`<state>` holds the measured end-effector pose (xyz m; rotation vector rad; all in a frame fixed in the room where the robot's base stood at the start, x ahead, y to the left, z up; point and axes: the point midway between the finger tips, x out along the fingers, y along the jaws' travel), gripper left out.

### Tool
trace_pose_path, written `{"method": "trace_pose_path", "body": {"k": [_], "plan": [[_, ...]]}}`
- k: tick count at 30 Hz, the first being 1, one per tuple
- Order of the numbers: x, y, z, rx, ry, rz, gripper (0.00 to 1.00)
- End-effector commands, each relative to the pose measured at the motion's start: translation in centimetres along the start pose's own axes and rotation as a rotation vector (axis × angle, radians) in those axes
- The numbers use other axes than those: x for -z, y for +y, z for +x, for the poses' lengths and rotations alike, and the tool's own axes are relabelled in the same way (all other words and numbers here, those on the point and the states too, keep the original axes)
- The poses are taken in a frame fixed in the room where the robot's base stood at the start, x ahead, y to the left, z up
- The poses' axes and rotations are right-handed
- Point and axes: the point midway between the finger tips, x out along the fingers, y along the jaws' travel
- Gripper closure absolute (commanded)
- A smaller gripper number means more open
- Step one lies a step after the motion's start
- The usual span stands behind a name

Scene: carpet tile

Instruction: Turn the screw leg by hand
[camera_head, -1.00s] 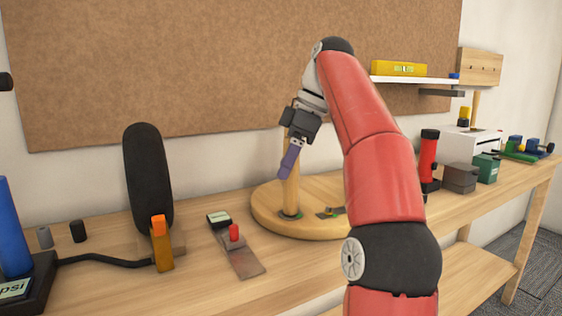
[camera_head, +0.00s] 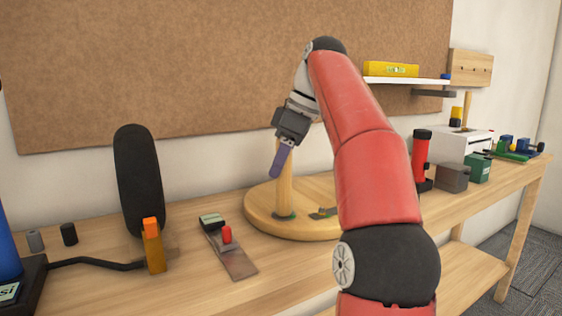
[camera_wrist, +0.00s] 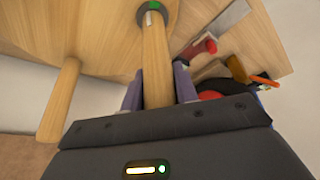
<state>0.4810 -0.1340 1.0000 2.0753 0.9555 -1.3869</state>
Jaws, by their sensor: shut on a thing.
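A round wooden seat (camera_head: 265,224) lies on the workbench with a pale wooden leg (camera_head: 285,197) standing up from it. In the wrist view the leg (camera_wrist: 156,68) runs between the two purple fingers of my gripper (camera_wrist: 158,88), which is shut on it. The leg's foot meets a dark mount with a green ring (camera_wrist: 151,13) on the seat. In the head view my gripper (camera_head: 280,163) is around the leg's upper part, and one finger hides some of it. A second wooden leg (camera_wrist: 60,100) stands apart at the left in the wrist view.
A small metal plate (camera_head: 325,212) lies on the seat. To its left are a metal strip with a red knob (camera_head: 227,235), an orange-handled thing (camera_head: 153,245) and a black wheel (camera_head: 140,180). A red and black tool (camera_head: 421,160) stands beyond my arm. A shelf (camera_head: 405,79) hangs behind.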

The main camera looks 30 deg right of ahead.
Motion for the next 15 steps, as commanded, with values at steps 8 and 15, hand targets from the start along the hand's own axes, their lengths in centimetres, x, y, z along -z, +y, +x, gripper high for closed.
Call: {"method": "trace_pose_path", "body": {"k": [8,15], "plan": [[0.06,0.02,-0.1,-0.078,0.0,0.182,0.93],[0.04,0.12,-0.08,-0.126,0.0,0.3,0.93]]}}
